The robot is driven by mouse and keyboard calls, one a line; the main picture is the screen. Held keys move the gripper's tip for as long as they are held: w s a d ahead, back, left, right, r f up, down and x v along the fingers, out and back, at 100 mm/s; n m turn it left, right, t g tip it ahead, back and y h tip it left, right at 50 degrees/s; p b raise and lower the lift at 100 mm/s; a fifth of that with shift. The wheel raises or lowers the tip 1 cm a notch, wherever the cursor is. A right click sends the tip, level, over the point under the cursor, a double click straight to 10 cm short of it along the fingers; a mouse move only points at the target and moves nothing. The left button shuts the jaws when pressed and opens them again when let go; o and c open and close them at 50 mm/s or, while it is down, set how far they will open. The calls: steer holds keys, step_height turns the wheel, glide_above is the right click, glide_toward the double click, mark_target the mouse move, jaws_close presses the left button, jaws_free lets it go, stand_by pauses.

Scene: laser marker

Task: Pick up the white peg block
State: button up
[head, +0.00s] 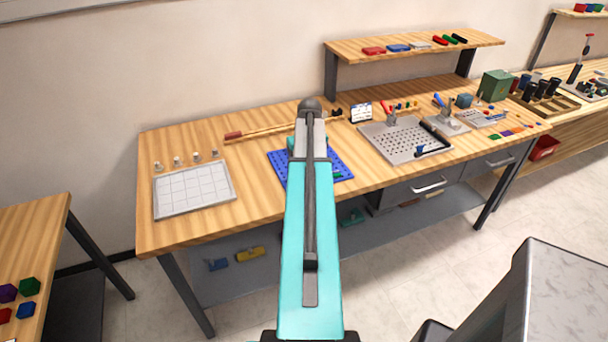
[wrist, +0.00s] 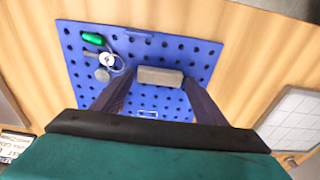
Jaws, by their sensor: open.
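A pale grey-white block (wrist: 160,77), which looks like the white peg block, lies on the blue perforated board (wrist: 195,50) in the wrist view. My gripper (wrist: 155,84) is open, its two dark fingers reaching over the board with one tip to each side of the block. I cannot tell how far the fingertips are above the board. In the head view the blue board (head: 277,168) is partly covered by my arm, which hides the block and my gripper.
A green piece (wrist: 93,38) and round metal parts (wrist: 105,60) with a thin loop sit on the board near the left finger. A pale gridded tray (head: 195,190) stands to the left on the workbench, and a grey perforated plate (head: 392,148) to the right.

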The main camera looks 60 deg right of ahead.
steer(key=shift+f, duration=0.3)
stand_by(0.4)
steer(key=c, duration=0.8)
steer(key=shift+r, duration=0.2)
steer(key=shift+r+b, duration=0.9)
steer(key=shift+r, duration=0.7)
steer(key=shift+s+a+r+b, duration=0.25)
steer(key=shift+s+a+b, duration=0.4)
steer(key=shift+s+a, duration=1.2)
steer(key=shift+s+a+r+b, duration=0.25)
steer(key=shift+s+a+b, duration=0.6)
steer(key=shift+s, duration=1.75)
steer(key=shift+s+a+r+b, duration=0.25)
steer(key=shift+s+a+b, duration=0.15)
steer(key=shift+s+a, duration=1.55)
steer(key=shift+s+d, duration=0.3)
